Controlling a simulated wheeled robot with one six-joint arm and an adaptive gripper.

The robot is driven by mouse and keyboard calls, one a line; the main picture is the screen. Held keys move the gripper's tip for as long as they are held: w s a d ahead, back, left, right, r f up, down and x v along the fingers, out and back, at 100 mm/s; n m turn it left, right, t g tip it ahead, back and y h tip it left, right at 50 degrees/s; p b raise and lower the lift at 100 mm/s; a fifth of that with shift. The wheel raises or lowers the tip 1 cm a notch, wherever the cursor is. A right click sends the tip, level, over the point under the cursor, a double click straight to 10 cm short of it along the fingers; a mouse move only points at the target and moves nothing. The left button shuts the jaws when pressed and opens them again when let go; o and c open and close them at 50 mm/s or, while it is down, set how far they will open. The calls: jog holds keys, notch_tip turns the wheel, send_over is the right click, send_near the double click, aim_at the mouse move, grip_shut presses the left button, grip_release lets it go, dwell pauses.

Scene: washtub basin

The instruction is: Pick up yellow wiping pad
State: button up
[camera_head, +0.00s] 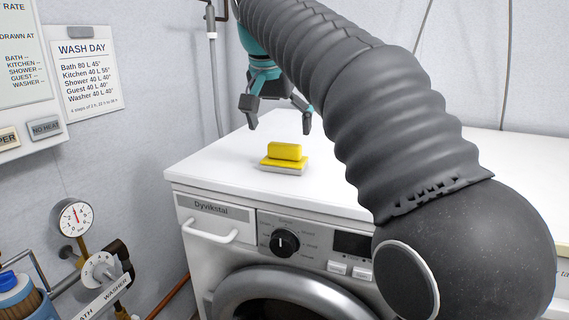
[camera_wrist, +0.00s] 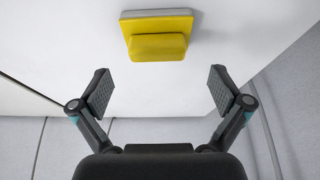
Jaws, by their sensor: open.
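The yellow wiping pad (camera_head: 285,157) lies on the white top of the washing machine near its front edge. It has a raised yellow block on a flat yellow layer with a pale grey underside. In the wrist view the pad (camera_wrist: 157,36) is at the top middle, ahead of the fingers. My gripper (camera_head: 279,124) is open and empty, above and behind the pad in the head view. In the wrist view the fingers of my gripper (camera_wrist: 159,92) are spread wide, apart from the pad. Nothing hides the pad.
The washing machine (camera_head: 218,228) has a knob and a round door in front. My arm covers the right part of its top. A wall panel, a pressure gauge (camera_head: 75,218) and a blue-capped container (camera_head: 14,283) are at the left. The top around the pad is clear.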

aim_at(284, 144)
jog(key=shift+d+b+x, duration=0.2)
jog(key=shift+b+x, duration=0.45)
jog(key=shift+x, duration=2.1)
jog(key=c, duration=1.2)
